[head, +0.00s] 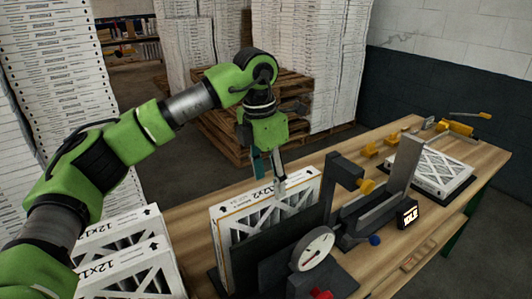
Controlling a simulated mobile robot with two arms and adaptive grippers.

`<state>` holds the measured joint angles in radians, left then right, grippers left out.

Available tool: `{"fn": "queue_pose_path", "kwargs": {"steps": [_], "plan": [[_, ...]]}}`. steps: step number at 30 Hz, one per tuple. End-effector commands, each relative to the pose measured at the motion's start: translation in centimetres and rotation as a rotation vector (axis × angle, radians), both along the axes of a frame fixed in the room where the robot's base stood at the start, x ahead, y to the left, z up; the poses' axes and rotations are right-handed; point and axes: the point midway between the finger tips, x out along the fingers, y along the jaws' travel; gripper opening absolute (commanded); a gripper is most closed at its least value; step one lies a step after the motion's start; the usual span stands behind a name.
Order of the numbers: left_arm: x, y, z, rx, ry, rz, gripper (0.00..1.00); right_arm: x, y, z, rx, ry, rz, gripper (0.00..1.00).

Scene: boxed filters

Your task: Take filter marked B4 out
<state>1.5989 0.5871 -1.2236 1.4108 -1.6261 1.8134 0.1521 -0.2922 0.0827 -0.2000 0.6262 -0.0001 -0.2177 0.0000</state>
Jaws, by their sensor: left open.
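My left gripper (269,178) points down, open and empty, its fingers over the back edge of the boxed filters (245,221) on the workbench. These filters stand upright behind a dark plate, white with cross-braced fronts and a size print beginning "12x2". I cannot tell whether the fingers touch or straddle a filter. No B4 mark can be read, so I cannot tell which filter carries it. My right gripper is not in view.
A dark fixture with a round dial (311,249) and a small display (407,213) stands right of the filters. Another filter (435,171) lies flat farther right on the wooden bench (190,208). More filters (127,262) stand at lower left. Tall stacks on pallets fill the back.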

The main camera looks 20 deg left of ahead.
Motion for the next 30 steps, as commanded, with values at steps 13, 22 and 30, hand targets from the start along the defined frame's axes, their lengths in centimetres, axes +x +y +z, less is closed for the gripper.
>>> {"fn": "queue_pose_path", "kwargs": {"steps": [13,22,30], "plan": [[0.3,-0.2,-3.1,0.0,0.0,0.001,0.51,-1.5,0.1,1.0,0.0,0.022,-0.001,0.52],[0.3,-0.2,-3.1,0.0,0.0,0.001,0.14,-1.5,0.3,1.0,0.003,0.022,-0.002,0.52],[0.2,-0.3,-3.1,0.001,-0.001,0.001,0.06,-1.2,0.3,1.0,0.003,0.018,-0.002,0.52]]}}
